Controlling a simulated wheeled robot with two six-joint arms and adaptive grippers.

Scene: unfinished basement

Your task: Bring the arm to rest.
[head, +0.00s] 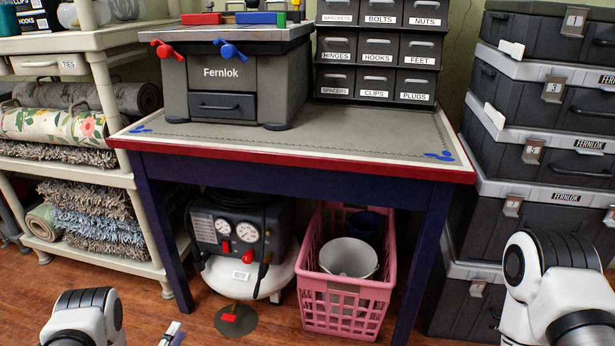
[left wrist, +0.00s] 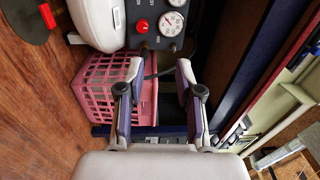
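My left gripper (left wrist: 153,75) shows in the left wrist view with its two fingers apart and nothing held between them. In the head view only a small part of the left gripper (head: 171,335) shows at the bottom edge, in front of the workbench and low over the floor. My left arm comes in at the bottom left. My right arm shows at the bottom right, in front of the stacked cases. Its gripper is out of the picture.
A workbench (head: 300,155) carries a grey Fernlok vise box (head: 222,72) and labelled drawers (head: 375,50). Under it stand a compressor (head: 240,235) and a pink basket (head: 345,300). Shelves with rolled rugs (head: 50,125) stand left, stacked cases (head: 540,150) right.

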